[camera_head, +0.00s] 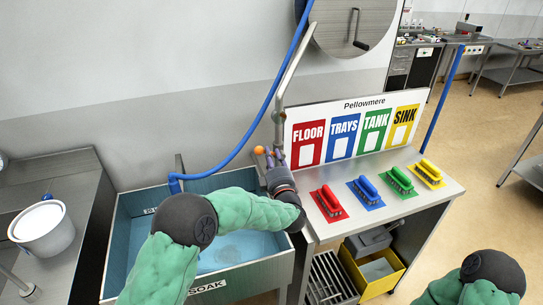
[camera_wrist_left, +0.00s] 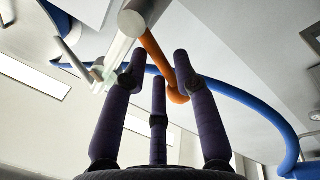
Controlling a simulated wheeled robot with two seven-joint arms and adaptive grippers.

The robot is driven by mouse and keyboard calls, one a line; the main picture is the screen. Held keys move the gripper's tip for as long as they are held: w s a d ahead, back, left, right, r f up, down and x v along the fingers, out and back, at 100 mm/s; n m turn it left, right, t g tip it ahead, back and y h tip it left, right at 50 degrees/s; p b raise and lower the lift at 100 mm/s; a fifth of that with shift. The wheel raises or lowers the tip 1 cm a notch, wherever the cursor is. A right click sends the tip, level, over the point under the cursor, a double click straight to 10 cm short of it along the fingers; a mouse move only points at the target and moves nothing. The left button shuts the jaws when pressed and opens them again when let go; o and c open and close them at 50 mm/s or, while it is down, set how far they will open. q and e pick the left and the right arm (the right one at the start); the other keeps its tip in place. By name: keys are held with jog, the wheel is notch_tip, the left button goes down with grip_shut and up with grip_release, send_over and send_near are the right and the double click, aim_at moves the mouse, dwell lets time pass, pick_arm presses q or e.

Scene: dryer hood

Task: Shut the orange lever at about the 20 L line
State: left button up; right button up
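The orange lever (camera_head: 259,150) shows as a small orange knob at the foot of the grey pipe above the soak sink. In the left wrist view the lever (camera_wrist_left: 165,70) hangs from a grey pipe end, just beyond my fingertips and close to the right-hand finger. My left gripper (camera_head: 272,156) is beside the lever, its fingers pointing up and spread, with nothing held. The soak sink (camera_head: 118,240) holds clear bluish water, partly hidden by my left arm.
A blue hose (camera_head: 238,150) curves over the sink. A bench (camera_head: 450,187) at right carries red, blue, green and yellow brushes under a colour-coded board (camera_head: 350,150). A white bucket (camera_head: 42,228) stands on the left counter. A yellow crate (camera_head: 385,283) is under the bench.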

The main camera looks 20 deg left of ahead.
pick_arm(q)
jog(key=v, duration=1.1)
jog(key=shift+s+d+f, duration=0.1)
